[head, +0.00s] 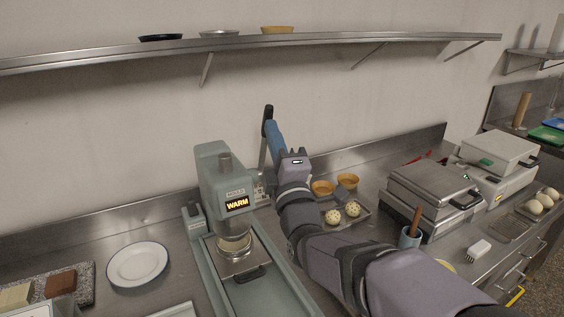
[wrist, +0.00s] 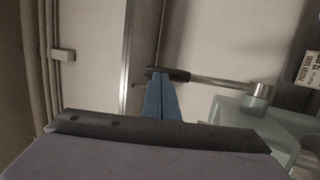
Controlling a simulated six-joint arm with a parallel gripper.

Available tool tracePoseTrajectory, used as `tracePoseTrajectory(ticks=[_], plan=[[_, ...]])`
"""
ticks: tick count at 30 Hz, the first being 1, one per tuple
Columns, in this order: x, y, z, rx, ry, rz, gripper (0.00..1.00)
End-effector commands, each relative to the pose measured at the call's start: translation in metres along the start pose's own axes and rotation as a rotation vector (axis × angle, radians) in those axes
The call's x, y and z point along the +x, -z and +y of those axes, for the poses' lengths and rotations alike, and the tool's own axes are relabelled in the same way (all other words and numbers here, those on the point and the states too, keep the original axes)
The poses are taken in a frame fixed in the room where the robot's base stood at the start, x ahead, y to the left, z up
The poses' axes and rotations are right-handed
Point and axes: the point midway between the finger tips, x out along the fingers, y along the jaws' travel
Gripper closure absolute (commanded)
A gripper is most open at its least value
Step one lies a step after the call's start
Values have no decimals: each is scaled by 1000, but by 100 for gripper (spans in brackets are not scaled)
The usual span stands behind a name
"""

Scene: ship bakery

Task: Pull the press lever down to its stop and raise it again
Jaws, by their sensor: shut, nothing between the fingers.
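The grey-green press (head: 213,165) stands left of my arm, with a lit display reading WARM. Its lever (head: 263,152) stands up on the press's right side and ends in a black grip (head: 268,112). In the wrist view the steel lever rod (wrist: 222,83) runs from the press hub at right to the black grip (wrist: 178,74). My gripper (head: 268,124) has blue fingers, shut and empty, with the tips right at the grip. The fingertips also show in the wrist view (wrist: 161,75), overlapping the grip; I cannot tell whether they touch it.
A metal mould (head: 238,258) sits in the press base. A white plate (head: 137,263) lies to the left. A tray with speckled buns (head: 342,212) and waffle irons (head: 432,188) are right of the arm. A shelf (head: 300,42) runs along the wall above.

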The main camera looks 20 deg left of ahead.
Motion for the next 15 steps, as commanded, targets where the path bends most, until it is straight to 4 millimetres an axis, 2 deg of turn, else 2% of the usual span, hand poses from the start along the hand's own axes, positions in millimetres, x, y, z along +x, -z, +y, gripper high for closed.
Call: tracePoseTrajectory(ticks=[9,15], plan=[[-49,-1,-1,1,2,-1,100],[-73,-1,2,0,5,-1,100]])
